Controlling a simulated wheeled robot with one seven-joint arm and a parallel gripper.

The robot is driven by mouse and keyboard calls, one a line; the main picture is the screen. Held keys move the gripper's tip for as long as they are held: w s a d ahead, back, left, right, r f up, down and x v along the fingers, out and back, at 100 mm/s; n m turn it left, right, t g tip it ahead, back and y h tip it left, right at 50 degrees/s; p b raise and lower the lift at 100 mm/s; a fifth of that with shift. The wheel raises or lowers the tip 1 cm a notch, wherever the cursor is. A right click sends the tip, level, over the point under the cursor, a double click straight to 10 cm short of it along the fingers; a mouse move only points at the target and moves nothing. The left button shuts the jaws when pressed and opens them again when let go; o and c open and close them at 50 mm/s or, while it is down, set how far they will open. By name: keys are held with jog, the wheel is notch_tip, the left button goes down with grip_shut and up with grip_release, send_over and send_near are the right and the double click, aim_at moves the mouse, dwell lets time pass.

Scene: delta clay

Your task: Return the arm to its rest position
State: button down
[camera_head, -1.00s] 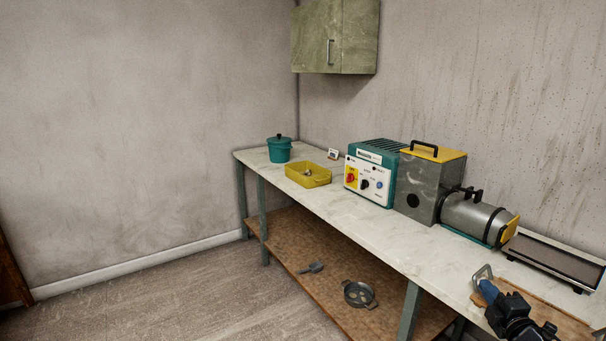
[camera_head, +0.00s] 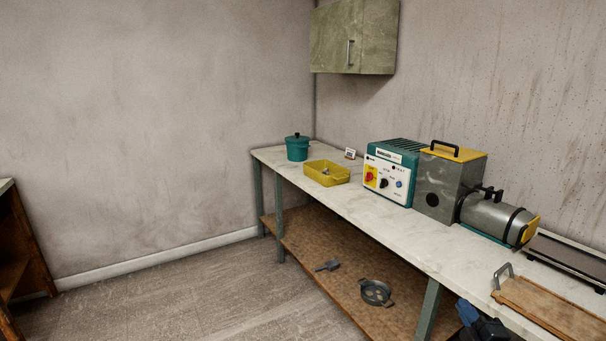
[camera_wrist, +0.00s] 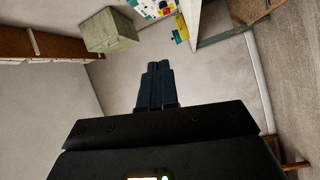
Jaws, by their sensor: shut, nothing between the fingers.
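My gripper (camera_wrist: 155,86) is in the middle of the wrist view, its dark blue fingers closed together with nothing between them. In the head view my gripper (camera_head: 467,312) shows at the bottom edge, in front of the bench and below its top near the wooden tray. The rest of my arm is out of the head view. The wrist view looks out over the room with open floor and wall beyond the fingers; nothing touches them.
The long bench (camera_head: 345,200) carries a teal pot (camera_head: 297,149), a yellow bin (camera_head: 322,176), a control box (camera_head: 389,180), a grey cylinder machine (camera_head: 490,216) and a wooden tray (camera_head: 545,306). A pan (camera_head: 376,291) lies on its lower shelf. Floor at left is free.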

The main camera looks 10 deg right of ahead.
jog(key=s+a+f+m, duration=0.1)
jog(key=s+a+m, duration=0.25)
jog(key=a, duration=0.55)
jog(key=s+a+f+m, duration=0.1)
jog(key=s+a+m, duration=0.1)
jog(key=s+a, duration=0.5)
jog(key=s+a+m, duration=0.4)
jog(key=s+a, duration=0.7)
jog(key=s+a+r+m+g+y, duration=0.1)
jog(key=s+r, duration=0.2)
jog(key=s, duration=0.4)
jog(key=s+a+r+m+g+y, duration=0.1)
jog(key=s+a+r, duration=0.1)
jog(key=s, duration=0.5)
jog(key=s+d+r+m+g+y, duration=0.1)
jog(key=s+d+r, duration=0.2)
jog(key=s+r, duration=0.7)
jog(key=shift+s+r+y, duration=0.3)
jog(key=shift+s+r, duration=0.05)
jog(key=shift+s, duration=0.65)
jog(key=shift+m, duration=0.25)
